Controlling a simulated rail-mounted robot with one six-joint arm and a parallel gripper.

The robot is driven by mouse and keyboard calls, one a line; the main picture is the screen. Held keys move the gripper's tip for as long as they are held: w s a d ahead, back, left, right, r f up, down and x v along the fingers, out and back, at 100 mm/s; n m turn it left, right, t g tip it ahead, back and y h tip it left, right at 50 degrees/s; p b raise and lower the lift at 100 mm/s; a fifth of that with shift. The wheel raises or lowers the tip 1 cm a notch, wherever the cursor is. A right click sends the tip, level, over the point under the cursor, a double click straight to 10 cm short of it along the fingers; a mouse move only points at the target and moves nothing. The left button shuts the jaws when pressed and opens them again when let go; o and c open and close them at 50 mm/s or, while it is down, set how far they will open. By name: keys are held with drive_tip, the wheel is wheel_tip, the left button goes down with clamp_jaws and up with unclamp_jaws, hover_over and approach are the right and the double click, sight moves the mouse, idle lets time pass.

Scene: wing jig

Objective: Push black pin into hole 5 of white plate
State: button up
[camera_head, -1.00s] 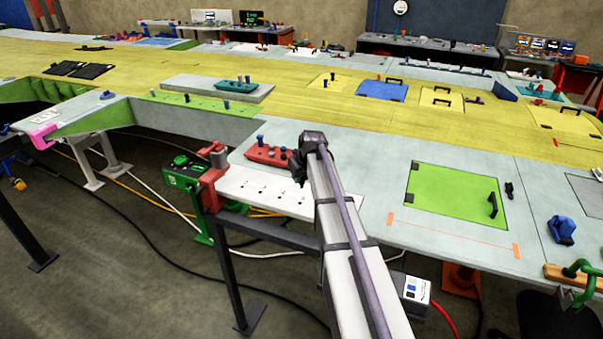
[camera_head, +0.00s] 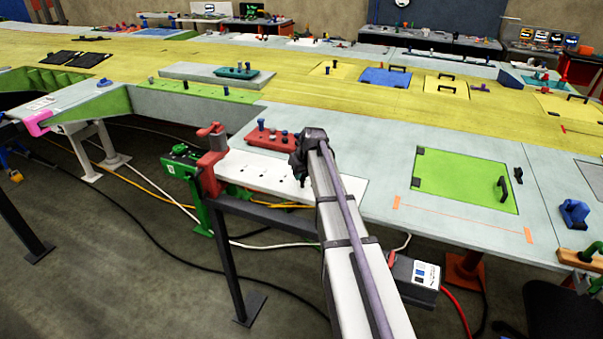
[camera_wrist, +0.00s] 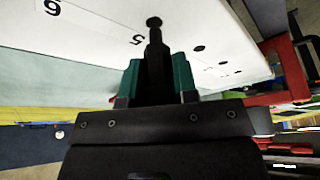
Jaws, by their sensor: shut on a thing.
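The white plate (camera_head: 262,171) lies along the front edge of the bench, with a row of dark holes. It fills the top of the wrist view (camera_wrist: 90,22), where the printed numbers 6 and 5 show. My gripper (camera_wrist: 157,75) has green fingers closed on the black pin (camera_wrist: 155,50), whose narrow end points at the plate. The hole beside the number 5 (camera_wrist: 154,22) shows just beyond the pin's tip. Whether the tip touches the plate or hole rim, I cannot tell. In the head view my gripper (camera_head: 300,172) is over the plate, and the pin cannot be made out.
A red block with dark pegs (camera_head: 268,138) stands behind the plate. A red and green clamp (camera_head: 210,160) stands at the plate's left end. A green panel with a handle (camera_head: 465,180) lies to the right. Bare grey bench (camera_head: 385,185) lies between.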

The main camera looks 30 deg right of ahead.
drive_tip(key=shift+f, duration=0.1)
drive_tip(key=shift+f+b, duration=1.35)
drive_tip(key=shift+b, duration=0.15)
drive_tip(key=o, duration=1)
drive_tip(key=shift+r, duration=0.1)
drive_tip(key=p+v, duration=1)
drive_tip(key=shift+s+r, duration=0.15)
drive_tip(key=shift+r, duration=0.2)
